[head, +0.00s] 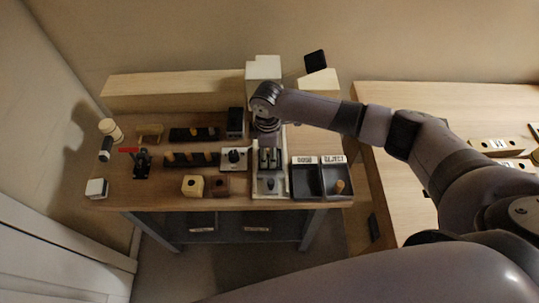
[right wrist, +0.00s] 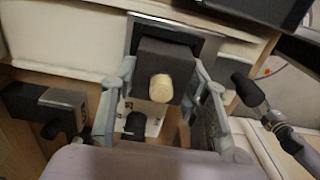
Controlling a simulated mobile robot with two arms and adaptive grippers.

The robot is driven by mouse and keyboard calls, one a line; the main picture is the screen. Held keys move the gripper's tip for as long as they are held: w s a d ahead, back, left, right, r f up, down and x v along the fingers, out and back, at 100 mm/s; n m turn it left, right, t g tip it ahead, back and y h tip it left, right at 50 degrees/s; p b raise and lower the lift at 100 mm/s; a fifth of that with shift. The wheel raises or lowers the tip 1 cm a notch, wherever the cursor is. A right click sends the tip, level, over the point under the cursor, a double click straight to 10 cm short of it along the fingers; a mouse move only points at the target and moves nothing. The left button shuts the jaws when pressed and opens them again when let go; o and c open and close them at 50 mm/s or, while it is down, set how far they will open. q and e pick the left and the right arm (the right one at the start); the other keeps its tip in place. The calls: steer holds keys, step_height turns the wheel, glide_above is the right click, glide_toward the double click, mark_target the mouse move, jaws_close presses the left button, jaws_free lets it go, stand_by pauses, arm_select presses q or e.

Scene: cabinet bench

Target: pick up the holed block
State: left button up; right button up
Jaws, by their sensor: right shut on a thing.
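My right gripper (head: 268,138) is over the pale fixture in the middle of the bench. In the right wrist view its fingers (right wrist: 165,85) are shut on a dark block (right wrist: 165,56) with a pale round peg end (right wrist: 160,88) at its near face. I cannot tell whether the peg sits in a hole. A light wooden block with a dark round mark like a hole (head: 192,186) rests on the bench front, left of the gripper and apart from it. A darker brown block (head: 217,186) is beside it. My left gripper is not in view.
Dark racks with pegs (head: 192,159) stand left of the fixture (head: 270,192). Two black bins (head: 323,194), one labelled REJECT, are right of it; the right bin holds a pale peg. A white box (head: 263,68) stands behind. Another table (head: 440,98) is at right.

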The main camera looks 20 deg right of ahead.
steer(key=c, duration=0.4)
steer(key=shift+r, duration=0.1)
